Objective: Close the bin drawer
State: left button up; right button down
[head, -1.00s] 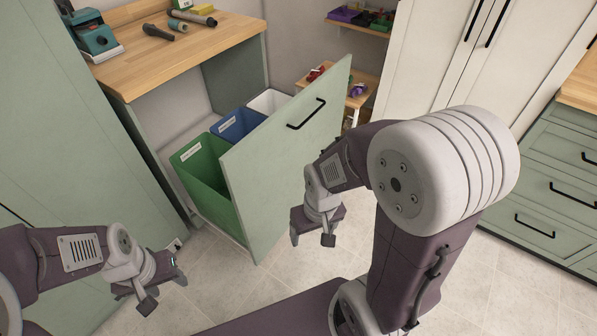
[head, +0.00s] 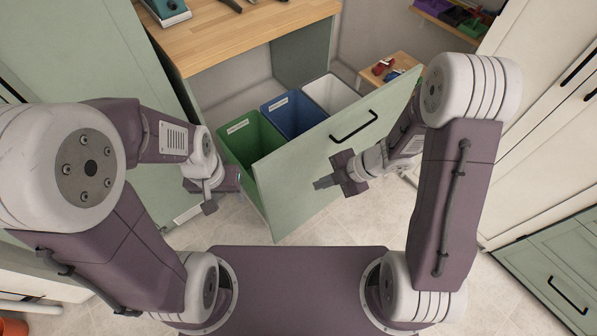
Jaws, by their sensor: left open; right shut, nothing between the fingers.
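The bin drawer stands pulled out under the wooden counter. Its green front panel (head: 300,168) has a black bar handle (head: 354,126) near the top. Inside are a green bin (head: 248,138), a blue bin (head: 292,113) and a white bin (head: 330,92). My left gripper (head: 211,198) is open, just left of the green bin and the drawer's left end. My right gripper (head: 330,183) is shut and empty, in front of the panel's outer face and below the handle. I cannot tell whether it touches the panel.
The wooden counter (head: 235,32) is above the drawer opening. A small wooden shelf (head: 398,66) with red and blue items stands behind the panel's right end. White cabinets (head: 540,110) and green drawers (head: 560,275) are on the right. Tiled floor (head: 395,215) is clear in front.

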jog(key=b, duration=0.4)
send_near(284, 187)
jog(key=x, duration=0.4)
jog(key=shift+a, duration=0.2)
